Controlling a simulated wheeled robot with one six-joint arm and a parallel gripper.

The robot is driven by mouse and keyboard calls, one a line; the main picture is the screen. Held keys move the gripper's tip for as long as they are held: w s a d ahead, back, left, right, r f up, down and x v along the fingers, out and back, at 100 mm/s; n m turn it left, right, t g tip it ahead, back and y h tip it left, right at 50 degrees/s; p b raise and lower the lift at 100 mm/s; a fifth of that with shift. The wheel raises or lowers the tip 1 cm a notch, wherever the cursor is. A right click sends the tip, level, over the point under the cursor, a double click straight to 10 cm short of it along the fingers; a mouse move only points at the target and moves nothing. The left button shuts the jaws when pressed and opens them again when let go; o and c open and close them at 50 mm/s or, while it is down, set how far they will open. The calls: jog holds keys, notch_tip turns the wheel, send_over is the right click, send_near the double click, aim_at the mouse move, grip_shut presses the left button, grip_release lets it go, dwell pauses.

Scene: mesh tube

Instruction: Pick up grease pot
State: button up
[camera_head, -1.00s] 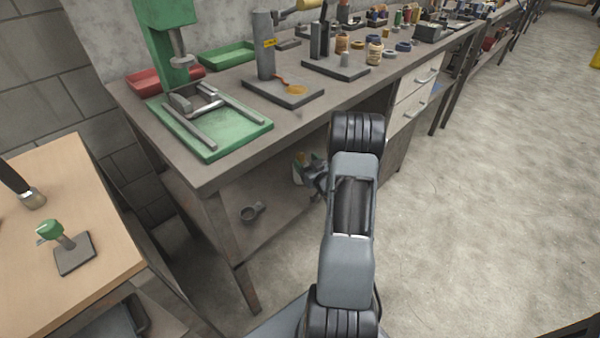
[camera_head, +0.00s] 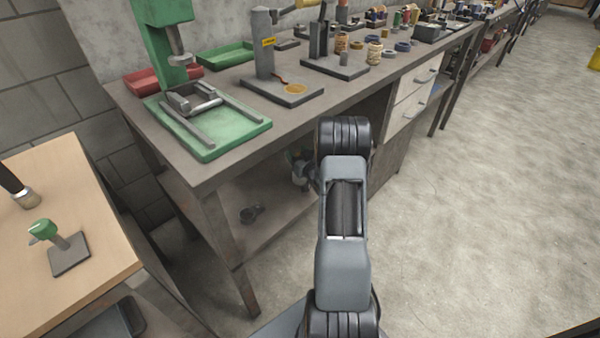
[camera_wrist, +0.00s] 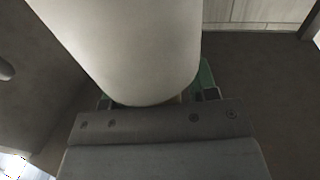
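A large pale rounded body, probably the grease pot (camera_wrist: 125,45), fills the upper middle of the wrist view, very close to the camera. My gripper (camera_wrist: 158,98) is right at it, with dark and green finger parts showing at both sides of its lower edge. The body hides the fingertips, so I cannot tell whether they grip it. In the head view my arm reaches under the bench, and my gripper (camera_head: 301,168) shows only partly beside the arm, over the lower shelf. No pot can be made out clearly there.
The workbench top (camera_head: 222,172) is above, with a green press (camera_head: 165,40) and tools. A wooden table (camera_head: 85,265) stands at left. Floor (camera_head: 480,220) is clear at right.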

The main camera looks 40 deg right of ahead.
grip_shut()
dwell(0.5)
